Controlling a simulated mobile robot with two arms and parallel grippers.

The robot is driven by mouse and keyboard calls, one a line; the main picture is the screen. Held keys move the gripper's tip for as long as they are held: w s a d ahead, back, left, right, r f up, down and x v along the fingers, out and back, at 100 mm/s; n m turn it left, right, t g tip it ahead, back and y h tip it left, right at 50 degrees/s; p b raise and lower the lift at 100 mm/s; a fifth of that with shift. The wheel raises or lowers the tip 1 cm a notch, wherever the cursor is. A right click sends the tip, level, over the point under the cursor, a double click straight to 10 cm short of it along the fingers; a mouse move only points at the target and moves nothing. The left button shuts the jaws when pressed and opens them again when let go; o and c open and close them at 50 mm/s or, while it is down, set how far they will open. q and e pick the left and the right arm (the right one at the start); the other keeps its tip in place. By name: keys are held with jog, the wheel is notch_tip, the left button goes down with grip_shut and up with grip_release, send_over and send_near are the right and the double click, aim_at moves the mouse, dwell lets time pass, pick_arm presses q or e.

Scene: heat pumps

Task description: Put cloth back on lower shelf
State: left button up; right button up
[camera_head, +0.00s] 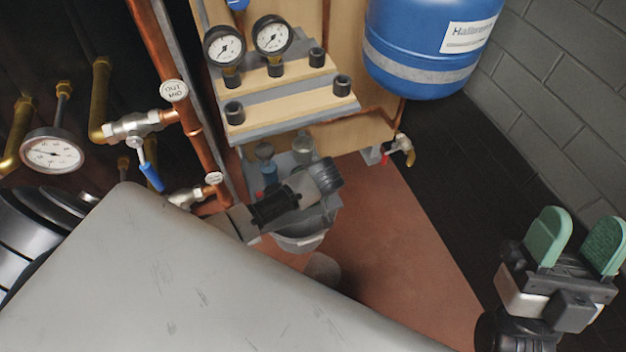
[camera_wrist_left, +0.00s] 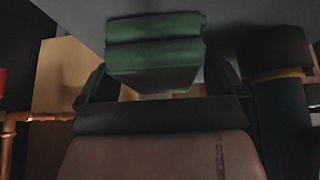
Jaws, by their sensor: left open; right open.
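I cannot tell whether this is the lower shelf. My right gripper (camera_head: 574,243), with green finger pads, is open and empty at the lower right, away from the shelf.
A large scratched grey panel (camera_head: 170,275) fills the lower left. Copper pipes, a valve with a blue handle (camera_head: 150,175) and a dial (camera_head: 52,152) stand at left. A gauge rack (camera_head: 290,95) and blue tank (camera_head: 425,45) are above. Reddish floor (camera_head: 400,250) is clear at right.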

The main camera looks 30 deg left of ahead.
pick_arm(q)
jog(key=p+v, duration=0.3)
jog(key=v, duration=0.3)
jog(key=shift+w, duration=0.1)
jog(key=p+v, duration=0.2)
jog(key=v, duration=0.4)
pick_arm(e)
jog(key=w+f+g+h, duration=0.2)
jog(key=f+g, duration=0.4)
jog(key=g, duration=0.1)
jog(key=w+d+f+g+h, duration=0.1)
jog(key=w+f+g+h, duration=0.2)
jog(key=f+g, duration=0.4)
jog(key=shift+d+f, duration=0.15)
jog(key=shift+f, duration=0.15)
